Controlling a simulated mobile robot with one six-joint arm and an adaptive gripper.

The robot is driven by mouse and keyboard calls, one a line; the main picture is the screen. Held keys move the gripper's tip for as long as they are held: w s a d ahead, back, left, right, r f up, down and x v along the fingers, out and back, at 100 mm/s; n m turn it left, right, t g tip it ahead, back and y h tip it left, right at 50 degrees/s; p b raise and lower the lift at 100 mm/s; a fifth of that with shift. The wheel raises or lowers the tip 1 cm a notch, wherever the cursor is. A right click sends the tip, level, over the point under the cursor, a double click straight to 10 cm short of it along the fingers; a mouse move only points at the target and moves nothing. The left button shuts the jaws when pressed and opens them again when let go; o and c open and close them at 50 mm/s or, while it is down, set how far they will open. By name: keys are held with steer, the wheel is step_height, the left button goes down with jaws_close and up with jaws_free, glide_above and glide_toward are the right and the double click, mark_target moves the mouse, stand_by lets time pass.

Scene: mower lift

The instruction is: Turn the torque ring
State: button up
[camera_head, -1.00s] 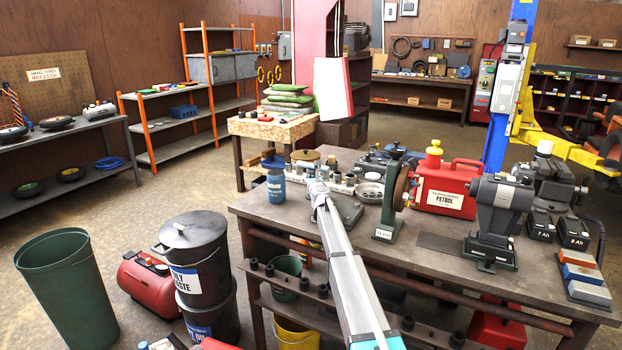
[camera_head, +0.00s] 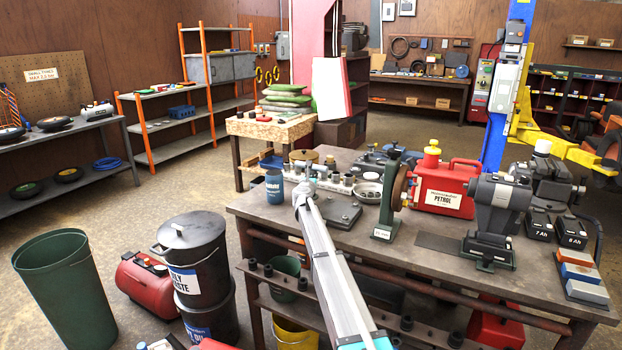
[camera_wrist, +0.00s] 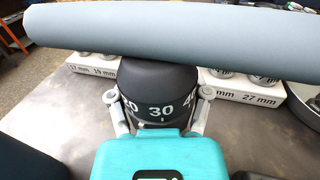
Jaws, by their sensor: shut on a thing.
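The torque ring (camera_wrist: 160,109) is a black ring with white numbers around a dark upright body, seen in the wrist view. 30 faces the camera above a small white mark, with parts of other numbers at either side. My gripper (camera_wrist: 161,105) is shut on the ring, one fingertip on each side. A wide grey bar (camera_wrist: 170,42) crosses above the dark body; whether it joins the body I cannot tell. In the head view, my pale arm reaches up to the workbench (camera_head: 440,270), and its end hides the ring.
White socket holders (camera_wrist: 238,89) with millimetre labels stand behind the ring.

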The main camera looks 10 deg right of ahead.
steer(key=m+g+h, duration=0.1)
steer(key=h, duration=0.1)
steer(key=m+g+h, duration=0.1)
steer(key=m+h, duration=0.1)
steer(key=h, duration=0.1)
steer(key=shift+d+m+g, duration=0.1)
steer(key=shift+m+g, duration=0.2)
steer(key=shift+g, duration=0.1)
steer(key=shift+s+d+m+g+h, duration=0.1)
steer(key=shift+s+m+g+h, duration=0.05)
steer(key=shift+m+g+h, duration=0.65)
steer(key=shift+s+d+m+g+h, duration=0.1)
steer(key=shift+m+g+h, duration=0.6)
steer(key=shift+g+h, duration=0.15)
steer(key=shift+c, duration=0.2)
steer(key=shift+s+h, duration=0.1)
steer(key=shift+h, duration=0.15)
steer(key=o, duration=0.9)
steer(key=shift+o, duration=0.2)
steer(key=shift+s, duration=0.1)
steer(key=shift+v, duration=3.65)
